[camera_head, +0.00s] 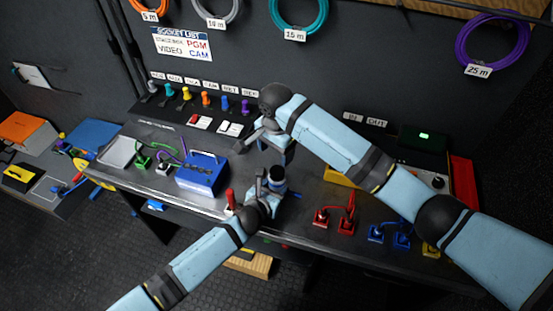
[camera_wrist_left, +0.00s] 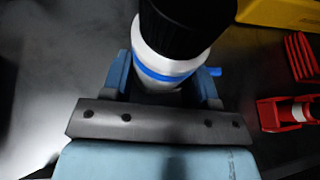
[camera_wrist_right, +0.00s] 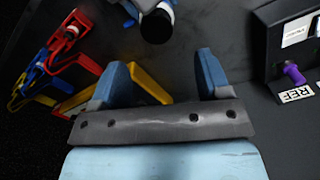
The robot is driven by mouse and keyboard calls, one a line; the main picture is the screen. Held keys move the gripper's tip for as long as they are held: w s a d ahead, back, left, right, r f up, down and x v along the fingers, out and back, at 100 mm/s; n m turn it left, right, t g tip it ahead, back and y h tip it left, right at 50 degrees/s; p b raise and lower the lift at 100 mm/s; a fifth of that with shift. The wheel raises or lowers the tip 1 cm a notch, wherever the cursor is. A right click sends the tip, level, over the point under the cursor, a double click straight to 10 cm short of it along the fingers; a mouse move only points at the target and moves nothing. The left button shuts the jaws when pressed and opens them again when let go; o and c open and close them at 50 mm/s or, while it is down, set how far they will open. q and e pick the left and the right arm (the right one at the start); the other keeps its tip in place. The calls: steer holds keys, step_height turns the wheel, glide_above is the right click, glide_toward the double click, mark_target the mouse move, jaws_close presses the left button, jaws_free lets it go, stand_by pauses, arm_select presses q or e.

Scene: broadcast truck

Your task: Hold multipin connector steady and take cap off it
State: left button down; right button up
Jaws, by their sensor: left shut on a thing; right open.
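The multipin connector (camera_head: 277,185) stands roughly upright above the dark bench, with a white body, a blue band (camera_wrist_left: 165,76) and a black cap (camera_wrist_left: 188,25) on top. My left gripper (camera_head: 266,188) is shut on the connector's white body, one finger on each side. The black cap also shows at the top of the right wrist view (camera_wrist_right: 156,26). My right gripper (camera_head: 273,143) is open and empty, just behind the connector in the head view. In the right wrist view its fingers point toward the cap without touching it.
A blue box (camera_head: 202,174) stands left of the grippers. Red cabled plugs (camera_head: 335,217) and blue ones (camera_head: 390,236) sit at the bench's front right. A yellow piece (camera_head: 341,176) lies behind them under my right arm. A row of coloured plugs (camera_head: 207,100) lines the back panel.

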mark_target(278, 171)
steer(key=shift+d+f, duration=0.25)
steer(key=shift+f, duration=0.15)
step_height(278, 171, down, 8)
steer(key=shift+r, duration=0.25)
steer(key=shift+s, duration=0.1)
steer(key=shift+c, duration=0.4)
steer(key=c, duration=0.9)
steer(key=n, duration=0.6)
steer(key=shift+n, duration=0.3)
steer(key=o, duration=1)
